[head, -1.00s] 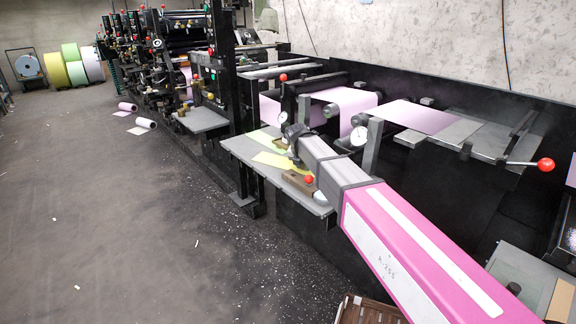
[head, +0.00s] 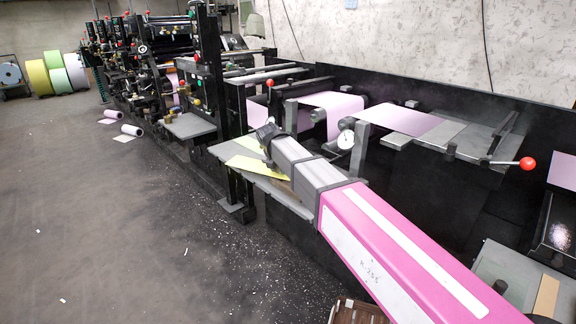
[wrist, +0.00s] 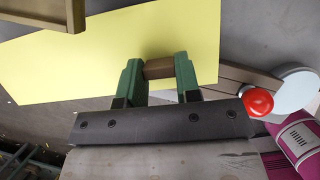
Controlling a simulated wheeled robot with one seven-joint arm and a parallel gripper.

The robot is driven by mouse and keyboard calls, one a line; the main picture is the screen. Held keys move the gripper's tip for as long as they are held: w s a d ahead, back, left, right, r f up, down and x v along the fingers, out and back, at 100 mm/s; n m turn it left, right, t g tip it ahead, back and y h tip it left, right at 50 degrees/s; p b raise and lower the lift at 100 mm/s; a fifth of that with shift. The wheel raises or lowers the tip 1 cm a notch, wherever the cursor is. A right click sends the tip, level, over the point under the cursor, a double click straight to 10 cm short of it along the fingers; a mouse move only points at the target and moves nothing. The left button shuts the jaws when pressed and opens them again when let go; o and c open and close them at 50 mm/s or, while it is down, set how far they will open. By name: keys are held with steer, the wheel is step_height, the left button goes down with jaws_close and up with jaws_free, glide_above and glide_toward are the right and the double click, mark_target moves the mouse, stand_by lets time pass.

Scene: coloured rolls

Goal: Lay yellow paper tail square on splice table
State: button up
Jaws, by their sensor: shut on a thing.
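The yellow paper (head: 258,168) lies across the grey table (head: 222,152) at the middle of the head view, with my arm over its right part. In the wrist view it is a broad flat yellow sheet (wrist: 75,62), tilted in the picture. My gripper (wrist: 158,66), with green fingers, is shut on a small brown block (wrist: 158,69) at the sheet's near edge. Whether the block touches the sheet I cannot tell. In the head view the fingertips are hidden by my arm.
A red knob (wrist: 257,102) and a pale disc (wrist: 298,90) are close right of my gripper. A brown wooden piece (wrist: 40,14) covers the sheet's upper left. Pink paper (head: 395,118) runs over another grey table (head: 455,138). The floor left is mostly clear.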

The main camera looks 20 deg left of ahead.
steer(key=s+a, duration=0.5)
steer(key=s, duration=0.6)
steer(key=s+a, duration=0.6)
steer(key=s, duration=0.5)
steer(key=shift+a, duration=0.3)
steer(key=shift+s, duration=0.15)
